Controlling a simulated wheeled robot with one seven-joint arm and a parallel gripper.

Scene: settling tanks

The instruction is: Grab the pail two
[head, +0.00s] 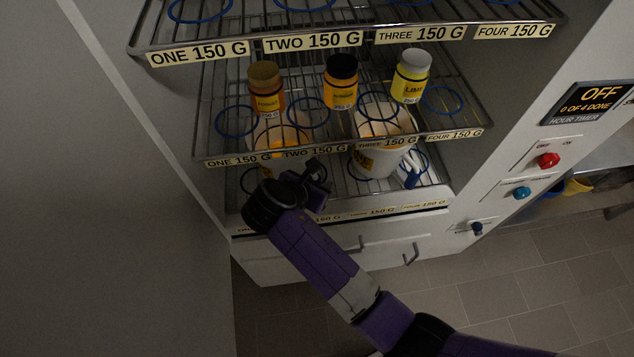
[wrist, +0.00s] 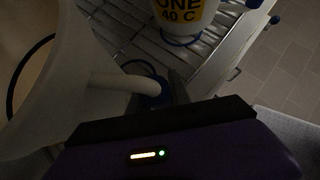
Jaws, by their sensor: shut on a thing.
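A pale pail (head: 283,133) stands at the left of the lower shelf, partly behind the shelf edge above and my gripper (head: 316,178). Its label number cannot be read. In the wrist view this pail (wrist: 45,85) fills the left side, and its pale handle (wrist: 108,82) reaches to a blue end (wrist: 150,92) at my fingers. My gripper is shut on that handle; the fingertips are dark and partly hidden. Another white pail (head: 383,128) stands to its right, with a blue-and-white handle. In the wrist view that pail (wrist: 182,12) reads "ONE 40 C".
Amber, dark-topped and lime bottles (head: 410,78) stand on the wire shelf (head: 460,113) above the pails. Shelf labels run ONE to FOUR. A panel (head: 587,100) reading OFF, with red and blue knobs, is at the right. The tiled floor (head: 500,270) is clear in front.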

